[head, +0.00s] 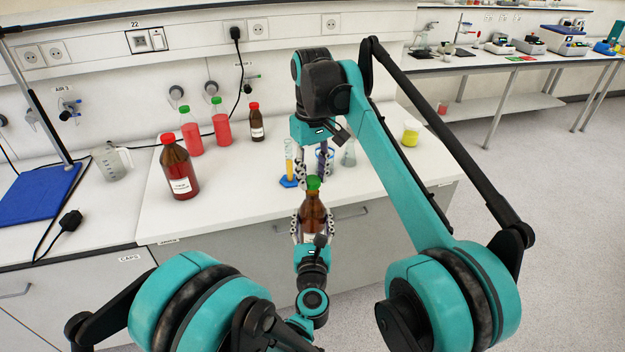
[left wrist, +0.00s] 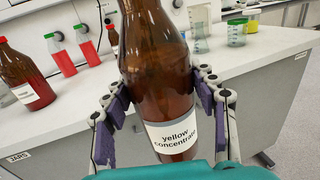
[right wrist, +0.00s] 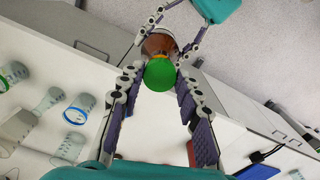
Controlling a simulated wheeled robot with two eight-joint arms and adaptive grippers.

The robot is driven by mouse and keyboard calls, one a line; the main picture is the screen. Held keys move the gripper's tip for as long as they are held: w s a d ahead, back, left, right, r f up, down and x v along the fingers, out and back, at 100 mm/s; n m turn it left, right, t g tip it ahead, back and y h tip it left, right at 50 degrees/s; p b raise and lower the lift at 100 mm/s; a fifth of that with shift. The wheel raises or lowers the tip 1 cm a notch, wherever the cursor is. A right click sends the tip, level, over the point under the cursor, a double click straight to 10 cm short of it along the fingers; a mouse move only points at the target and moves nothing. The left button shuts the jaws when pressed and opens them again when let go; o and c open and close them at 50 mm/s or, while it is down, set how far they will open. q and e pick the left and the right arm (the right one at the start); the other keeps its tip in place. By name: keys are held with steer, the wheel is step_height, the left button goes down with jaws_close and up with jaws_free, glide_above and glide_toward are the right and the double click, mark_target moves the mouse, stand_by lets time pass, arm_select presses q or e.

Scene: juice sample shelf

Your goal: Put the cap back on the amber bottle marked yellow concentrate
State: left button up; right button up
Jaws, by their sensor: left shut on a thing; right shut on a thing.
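The amber bottle (head: 313,217) is upright in my left gripper (head: 312,212), in front of the bench edge. In the left wrist view its label on the bottle (left wrist: 160,95) reads "yellow concentrate", and its top is out of frame. My right gripper (head: 314,172) points down from above, shut on the green cap (head: 314,183). The right wrist view shows the green cap (right wrist: 160,74) at the fingertips, lined up over the bottle (right wrist: 158,43). The cap is at the bottle's mouth; whether it is seated on the thread is hidden.
Behind on the bench stand a large red-capped amber bottle (head: 179,170), two green-capped red bottles, a small red-capped amber bottle (head: 256,122), a cylinder on a blue base (head: 289,182), a flask (head: 348,155) and a yellow beaker (head: 411,132).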

steer(key=shift+f, duration=0.1)
steer(key=shift+f, duration=0.8)
steer(key=shift+f, duration=0.55)
